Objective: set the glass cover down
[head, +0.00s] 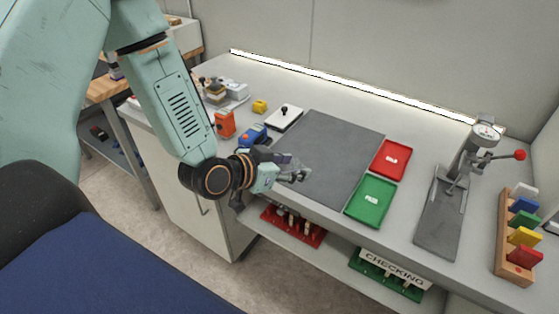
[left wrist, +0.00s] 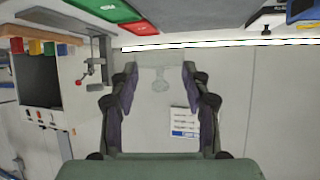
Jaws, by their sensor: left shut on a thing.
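My left gripper (head: 290,172) is over the front edge of the bench, near the lower left part of the dark grey mat (head: 335,150). Its fingers are shut on the glass cover, which is clear and hard to make out. In the left wrist view the glass cover (left wrist: 163,84) is a faint pale shape between the two fingers (left wrist: 160,88). In the head view the fingers and wrist largely hide it, so its outline and tilt cannot be told. My right gripper is in neither view.
Right of the mat lie a red tray (head: 391,160) and a green tray (head: 371,202). A lever press (head: 440,210) and a rack of coloured blocks (head: 518,245) stand farther right. Behind the gripper are a blue device (head: 252,134), an orange device (head: 224,123) and a white knobbed plate (head: 285,118).

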